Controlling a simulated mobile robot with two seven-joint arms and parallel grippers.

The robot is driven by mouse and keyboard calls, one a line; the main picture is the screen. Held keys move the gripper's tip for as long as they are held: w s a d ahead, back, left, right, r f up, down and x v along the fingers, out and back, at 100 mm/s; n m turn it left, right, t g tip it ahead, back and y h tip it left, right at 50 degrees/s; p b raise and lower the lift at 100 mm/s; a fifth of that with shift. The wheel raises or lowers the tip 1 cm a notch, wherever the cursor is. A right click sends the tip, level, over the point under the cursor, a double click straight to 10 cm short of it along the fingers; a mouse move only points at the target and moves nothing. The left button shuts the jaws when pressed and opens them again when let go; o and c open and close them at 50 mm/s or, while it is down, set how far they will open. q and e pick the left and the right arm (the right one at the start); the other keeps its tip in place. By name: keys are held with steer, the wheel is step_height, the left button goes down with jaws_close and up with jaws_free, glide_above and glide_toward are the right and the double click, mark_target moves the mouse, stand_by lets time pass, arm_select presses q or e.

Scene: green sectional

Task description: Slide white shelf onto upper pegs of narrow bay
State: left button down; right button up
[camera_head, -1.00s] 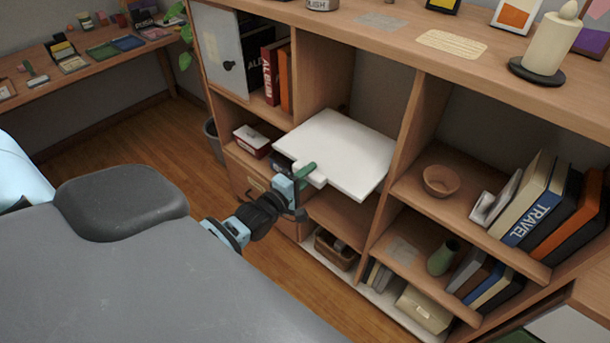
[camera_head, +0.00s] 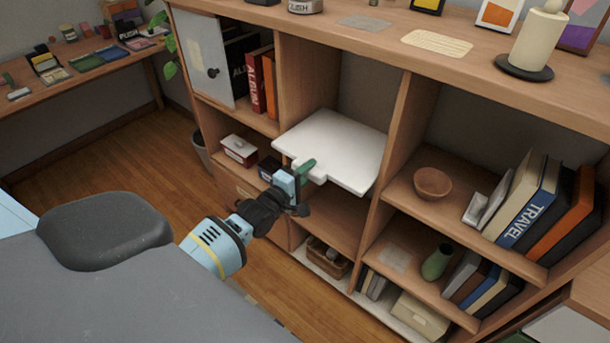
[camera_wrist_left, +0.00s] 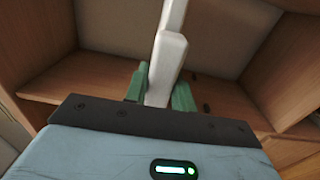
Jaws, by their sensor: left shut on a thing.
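The white shelf (camera_head: 335,147) is a flat board with a short tab at its front left corner. It lies roughly level in the mouth of the narrow middle bay (camera_head: 355,85), with its front edge sticking out. My left gripper (camera_head: 306,172) is shut on the tab. In the left wrist view the shelf (camera_wrist_left: 168,60) shows edge-on between the green fingers (camera_wrist_left: 160,88). My right gripper is not in view.
Upright dividers (camera_head: 398,140) flank the bay closely. A red-and-white box (camera_head: 239,151) sits in the left bay. A bowl (camera_head: 433,183) and several books (camera_head: 540,205) stand in the right bay. A basket (camera_head: 328,257) sits below. A candle (camera_head: 538,45) stands on the top.

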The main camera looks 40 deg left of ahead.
mark_target(327, 153)
arm_select(q)
steer(key=shift+w+d+r+b, duration=0.1)
steer(key=shift+w+b, duration=0.45)
steer(key=shift+w, duration=0.75)
steer(key=shift+w+d+b, duration=0.15)
steer(key=shift+w+b, duration=0.75)
steer(key=shift+w, duration=0.9)
steer(key=shift+w+d+b, duration=0.1)
steer(key=shift+w+b, duration=0.65)
steer(key=shift+w, duration=0.35)
steer(key=shift+f+b, duration=0.4)
steer(key=shift+f, duration=0.35)
steer(key=c, duration=1.1)
jaws_free()
steer(key=shift+f, duration=0.1)
steer(key=shift+o, duration=1.2)
steer(key=shift+s+f, duration=0.1)
steer(key=shift+f, duration=0.2)
steer(key=shift+o, duration=1.3)
steer(key=shift+r, duration=0.1)
